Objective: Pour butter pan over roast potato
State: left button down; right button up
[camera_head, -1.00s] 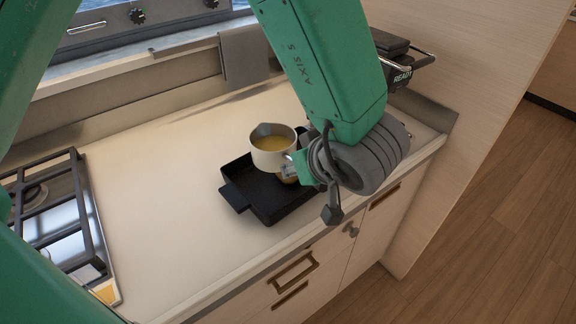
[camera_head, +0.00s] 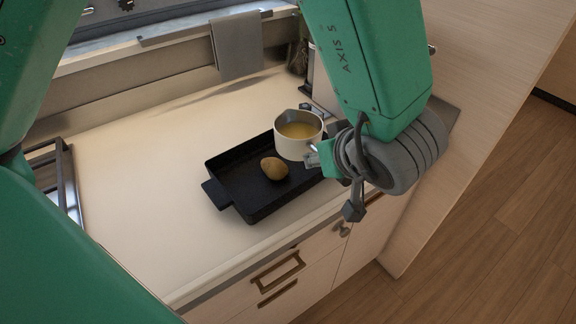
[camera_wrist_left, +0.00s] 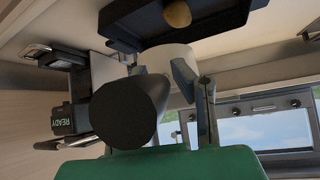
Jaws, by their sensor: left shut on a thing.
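The small cream butter pan (camera_head: 298,145) holds yellow melted butter and looks about level in the head view. It is above the back right part of a black roasting tray (camera_head: 228,172). The roast potato (camera_head: 274,168) lies in the tray, in front and left of the pan. My left gripper (camera_head: 316,157) is shut on the pan at its right side, and the wrist hides the tray's right end. In the left wrist view the pan (camera_wrist_left: 170,60) shows as a pale shape by the fingers (camera_wrist_left: 184,76), with the potato (camera_wrist_left: 177,14) in the tray beyond. My right gripper is not in view.
The pale counter (camera_head: 140,190) is clear left of the tray. A hob (camera_head: 62,180) is at the left edge. A grey towel (camera_head: 236,48) hangs at the back. A dark appliance marked READY (camera_wrist_left: 72,120) shows in the left wrist view. Drawers (camera_head: 277,272) are below.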

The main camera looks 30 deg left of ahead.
pick_arm(q)
jog(key=shift+d+r, duration=0.1)
jog(key=shift+d, duration=0.25)
jog(key=shift+a, duration=1.2)
jog(key=shift+d+f, duration=0.65)
jog(key=shift+d, duration=0.25)
jog(key=shift+a+f+g+h+p, duration=0.3)
jog(key=shift+g+h+p, duration=0.4)
jog(key=shift+p, duration=1.8)
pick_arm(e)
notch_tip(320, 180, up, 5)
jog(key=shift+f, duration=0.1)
